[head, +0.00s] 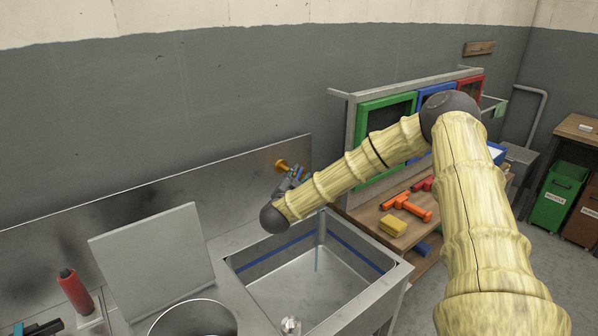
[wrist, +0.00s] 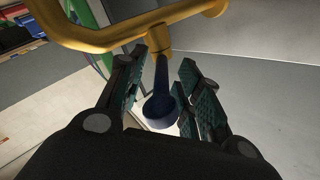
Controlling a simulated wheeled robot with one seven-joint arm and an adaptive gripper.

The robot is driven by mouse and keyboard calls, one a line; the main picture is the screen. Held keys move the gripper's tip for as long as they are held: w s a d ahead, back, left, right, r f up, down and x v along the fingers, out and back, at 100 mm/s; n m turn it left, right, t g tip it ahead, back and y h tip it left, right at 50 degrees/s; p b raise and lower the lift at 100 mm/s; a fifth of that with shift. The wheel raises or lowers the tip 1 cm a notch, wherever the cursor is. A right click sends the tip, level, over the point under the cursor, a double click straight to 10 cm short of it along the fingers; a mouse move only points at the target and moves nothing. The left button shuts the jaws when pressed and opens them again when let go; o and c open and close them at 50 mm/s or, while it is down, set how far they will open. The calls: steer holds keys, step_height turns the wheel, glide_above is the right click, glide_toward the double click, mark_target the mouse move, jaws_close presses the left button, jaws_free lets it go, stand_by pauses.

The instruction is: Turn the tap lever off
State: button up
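The tap (wrist: 110,37) is a yellow-brass pipe across the top of the wrist view; part of it shows at the back wall in the head view (head: 282,165). Its dark blue lever (wrist: 160,103) hangs toward the camera between the fingers of my gripper (wrist: 161,68). The gripper is open, with one teal-padded finger on each side of the lever. I see a gap on both sides, so it is not clamped. In the head view my gripper (head: 297,176) is at the tap, mostly hidden by my arm. A thin bluish stream (head: 318,240) falls into the sink (head: 330,282).
A grey board (head: 152,258), a pot (head: 194,320) and a red bottle (head: 74,290) stand left of the sink. A wooden bench to the right holds a yellow sponge (head: 392,226) and an orange tool (head: 407,204). A metal splashback (head: 120,232) stands behind the tap.

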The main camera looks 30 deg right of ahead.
steer(key=shift+x, duration=1)
jaws_close()
